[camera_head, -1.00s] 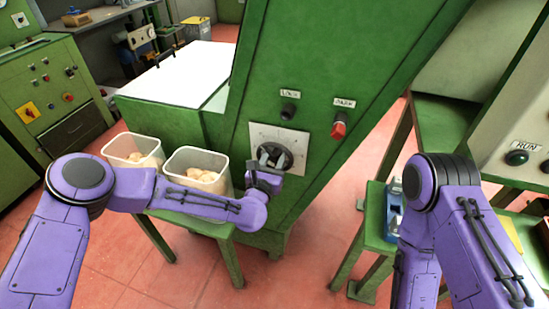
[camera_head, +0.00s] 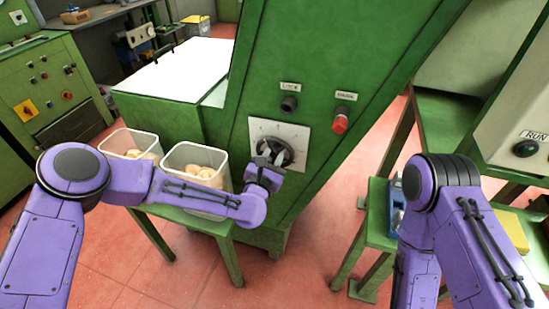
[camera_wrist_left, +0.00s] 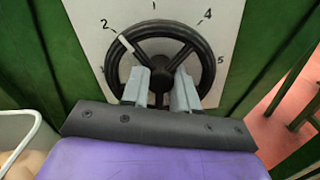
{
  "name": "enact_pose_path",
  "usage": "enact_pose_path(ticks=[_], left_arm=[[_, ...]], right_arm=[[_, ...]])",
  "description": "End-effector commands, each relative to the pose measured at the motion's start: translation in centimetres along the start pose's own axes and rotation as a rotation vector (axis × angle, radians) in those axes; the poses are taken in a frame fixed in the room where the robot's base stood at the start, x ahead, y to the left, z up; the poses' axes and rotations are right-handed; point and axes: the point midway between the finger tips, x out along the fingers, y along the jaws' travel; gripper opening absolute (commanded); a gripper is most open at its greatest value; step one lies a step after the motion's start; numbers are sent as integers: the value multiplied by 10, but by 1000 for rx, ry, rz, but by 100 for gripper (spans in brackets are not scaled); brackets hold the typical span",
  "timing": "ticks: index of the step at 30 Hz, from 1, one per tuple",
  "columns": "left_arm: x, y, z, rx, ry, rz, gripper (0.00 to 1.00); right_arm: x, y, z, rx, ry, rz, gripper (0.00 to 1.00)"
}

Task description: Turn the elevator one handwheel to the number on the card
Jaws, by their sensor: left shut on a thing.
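The black handwheel (camera_head: 287,146) sits on a white dial plate (camera_head: 298,131) on the sloping green machine column. In the left wrist view the handwheel (camera_wrist_left: 205,60) has a white mark on its upper left rim, close to the number 2. Numbers 1 to 5 run around the plate. My left gripper (camera_head: 268,157) is at the wheel's lower front; its grey fingers (camera_wrist_left: 160,88) are shut on the wheel near a lower spoke, which they partly hide. I see no readable number card.
A green stand (camera_head: 376,215) is at right. Red floor is open between.

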Motion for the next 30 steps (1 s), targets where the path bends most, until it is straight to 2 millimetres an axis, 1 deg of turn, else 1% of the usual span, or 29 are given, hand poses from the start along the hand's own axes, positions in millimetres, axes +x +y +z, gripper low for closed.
enact_pose_path(ticks=[1, 12, 30], left_arm=[[0, -1, -3, 43, -2, -1, 0], [0, -1, -2, 395, -1, -1, 0], [0, -1, -2, 958, 0, -3, 0]], right_arm=[[6, 0, 2, 0, 0, 0, 61], [22, -2, 9, 0, 0, 0, 61], [36, -3, 15, 0, 0, 0, 61]])
